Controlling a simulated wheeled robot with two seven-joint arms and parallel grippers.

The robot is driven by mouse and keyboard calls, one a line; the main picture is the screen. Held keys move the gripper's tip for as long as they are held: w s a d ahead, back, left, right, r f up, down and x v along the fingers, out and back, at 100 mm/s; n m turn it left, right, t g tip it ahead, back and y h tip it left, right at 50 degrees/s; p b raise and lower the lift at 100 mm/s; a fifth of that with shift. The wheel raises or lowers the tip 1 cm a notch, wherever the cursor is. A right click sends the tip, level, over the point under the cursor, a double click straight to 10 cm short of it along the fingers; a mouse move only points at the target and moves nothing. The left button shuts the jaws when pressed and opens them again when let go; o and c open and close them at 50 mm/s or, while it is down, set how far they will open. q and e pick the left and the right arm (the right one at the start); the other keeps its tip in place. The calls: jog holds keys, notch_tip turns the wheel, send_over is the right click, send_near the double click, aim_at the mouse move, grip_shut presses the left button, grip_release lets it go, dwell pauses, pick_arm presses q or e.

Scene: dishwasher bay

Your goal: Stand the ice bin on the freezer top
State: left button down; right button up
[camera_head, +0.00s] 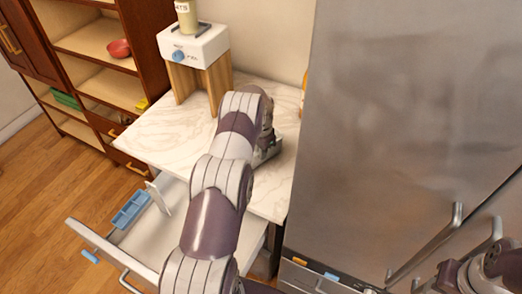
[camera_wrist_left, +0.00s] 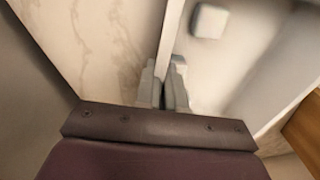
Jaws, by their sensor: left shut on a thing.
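In the left wrist view my left gripper (camera_wrist_left: 164,88) is shut on the thin pale wall of what looks like the ice bin (camera_wrist_left: 218,72), whose pale inside shows to the right of the fingers. In the head view the forearm hides most of this gripper (camera_head: 268,148), over the marble counter (camera_head: 165,135), and hides most of what it holds. I cannot tell whether the bin touches the counter. A tall grey metal appliance (camera_head: 385,130), perhaps the freezer, stands to the right; its top is out of view. Part of my right arm shows at the lower right; its gripper does not.
A white dispenser on wooden legs (camera_head: 205,50) stands at the counter's back. An open drawer (camera_head: 150,245) holding a blue tray (camera_head: 131,209) juts out below. Shelves (camera_head: 95,45) stand at the left. Wood floor (camera_head: 45,175) lies clear at the left.

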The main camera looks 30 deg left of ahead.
pick_arm(q)
jog(key=c, duration=1.7)
grip_release()
jog(key=shift+f, duration=0.15)
jog(key=o, duration=0.5)
jog(key=shift+c, duration=0.2)
jog(key=shift+r, duration=0.3)
notch_tip(320, 180, up, 6)
jog(key=b, duration=0.3)
jog(key=shift+r+b, duration=0.2)
jog(key=shift+b, duration=0.1)
notch_tip(320, 180, up, 6)
jog(key=p, duration=0.3)
jog(key=shift+s+d+f+p, duration=0.1)
jog(key=shift+f+p, duration=0.15)
jog(key=shift+p, duration=0.15)
